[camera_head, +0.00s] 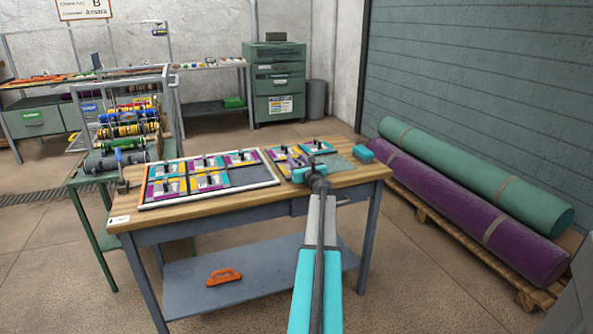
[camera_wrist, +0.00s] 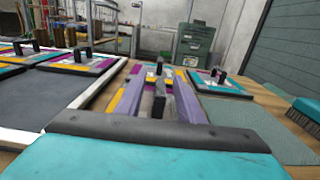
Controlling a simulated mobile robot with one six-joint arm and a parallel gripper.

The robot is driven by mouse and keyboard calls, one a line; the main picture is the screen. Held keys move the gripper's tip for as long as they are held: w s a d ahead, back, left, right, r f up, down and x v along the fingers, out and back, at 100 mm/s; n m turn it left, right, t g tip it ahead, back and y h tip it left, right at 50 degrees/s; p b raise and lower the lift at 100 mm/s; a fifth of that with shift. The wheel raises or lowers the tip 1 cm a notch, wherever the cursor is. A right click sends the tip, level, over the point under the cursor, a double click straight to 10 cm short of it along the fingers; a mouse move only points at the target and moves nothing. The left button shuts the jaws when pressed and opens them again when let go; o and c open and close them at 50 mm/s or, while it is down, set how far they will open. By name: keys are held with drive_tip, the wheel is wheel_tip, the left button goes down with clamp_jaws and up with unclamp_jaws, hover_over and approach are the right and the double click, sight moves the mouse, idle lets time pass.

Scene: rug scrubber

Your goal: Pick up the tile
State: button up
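A loose tile with purple, yellow and teal patches (camera_wrist: 118,98) and an upright black handle lies on the wooden table, right of the framed board. In the head view, my gripper (camera_head: 308,170) partly hides this tile (camera_head: 293,166). A second handle stands just beyond, between the fingers in the wrist view. Another loose tile (camera_wrist: 220,86) lies to the right, also in the head view (camera_head: 318,147).
A white-framed board (camera_head: 255,183) holds several tiles, with bare dark space at its front right. A green mesh mat (camera_wrist: 250,125) and teal brush (camera_wrist: 300,112) are at right. A clamp (camera_head: 122,180) stands at the table's left. Rolled rugs (camera_head: 470,205) lie right on a pallet.

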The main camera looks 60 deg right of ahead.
sight(297, 159)
idle(0.3)
clamp_jaws()
drive_tip(key=shift+r, duration=0.1)
drive_tip(key=shift+r, duration=0.5)
wheel_tip(297, 159, up, 3)
drive_tip(key=shift+f+p, duration=0.15)
drive_tip(key=shift+p, duration=0.35)
drive_tip(key=w+a+r+v, duration=0.1)
drive_tip(key=v, duration=1.5)
drive_tip(key=shift+a, duration=0.3)
drive_tip(key=shift+w+r, duration=0.1)
drive_tip(key=shift+w, duration=0.05)
